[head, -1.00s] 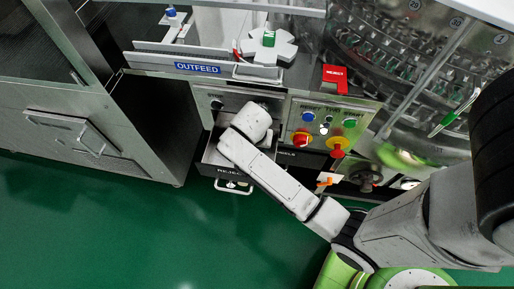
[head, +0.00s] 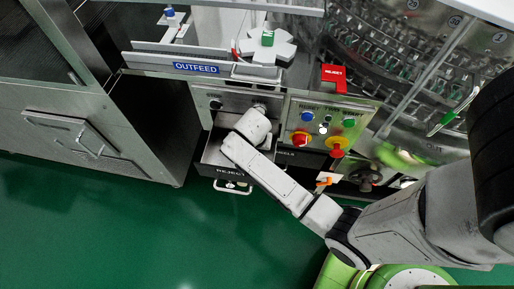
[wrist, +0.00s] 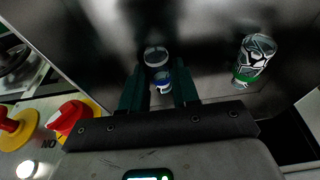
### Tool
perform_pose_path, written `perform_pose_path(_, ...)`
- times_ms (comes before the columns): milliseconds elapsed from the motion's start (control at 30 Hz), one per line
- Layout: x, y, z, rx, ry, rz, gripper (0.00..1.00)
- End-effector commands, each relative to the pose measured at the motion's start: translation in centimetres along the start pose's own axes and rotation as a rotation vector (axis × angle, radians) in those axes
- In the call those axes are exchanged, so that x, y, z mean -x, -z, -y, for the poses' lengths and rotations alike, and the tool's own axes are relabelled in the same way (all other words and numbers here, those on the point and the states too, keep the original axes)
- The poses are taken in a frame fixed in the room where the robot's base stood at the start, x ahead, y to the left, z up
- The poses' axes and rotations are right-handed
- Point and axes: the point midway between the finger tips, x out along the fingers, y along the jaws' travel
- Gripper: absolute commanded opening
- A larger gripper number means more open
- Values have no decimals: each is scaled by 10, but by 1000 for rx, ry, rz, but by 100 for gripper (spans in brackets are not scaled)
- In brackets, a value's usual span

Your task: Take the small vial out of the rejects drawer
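The rejects drawer (head: 231,171) stands pulled out from the machine front, with its handle at the front. My gripper reaches down into it, and my wrist hides much of the inside in the head view. In the wrist view, my gripper (wrist: 160,84) has two dark green fingers standing apart. A small vial with a blue band (wrist: 162,80) lies between them, with a visible gap on its left. A round whitish top (wrist: 155,56) shows just beyond it; I cannot tell whether it is a separate vial.
The drawer's metal walls are close around my gripper. A control panel with a red knob (wrist: 70,116) and several buttons sits beside the drawer. The outfeed rail (head: 198,68) is above it. Green floor in front is clear.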

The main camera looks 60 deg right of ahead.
Motion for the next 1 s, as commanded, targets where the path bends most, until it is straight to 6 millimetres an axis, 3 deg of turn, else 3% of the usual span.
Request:
perform_pose_path(300, 0, 0, 0, 0, 0, 0, 0)
perform_pose_path(733, 7, 2, 0, -1, 1, -1, 0)
perform_pose_path(933, 34, 10, 0, -2, 2, -2, 0)
perform_pose_path(1000, 47, 6, -11, 0, 0, -3, 0)
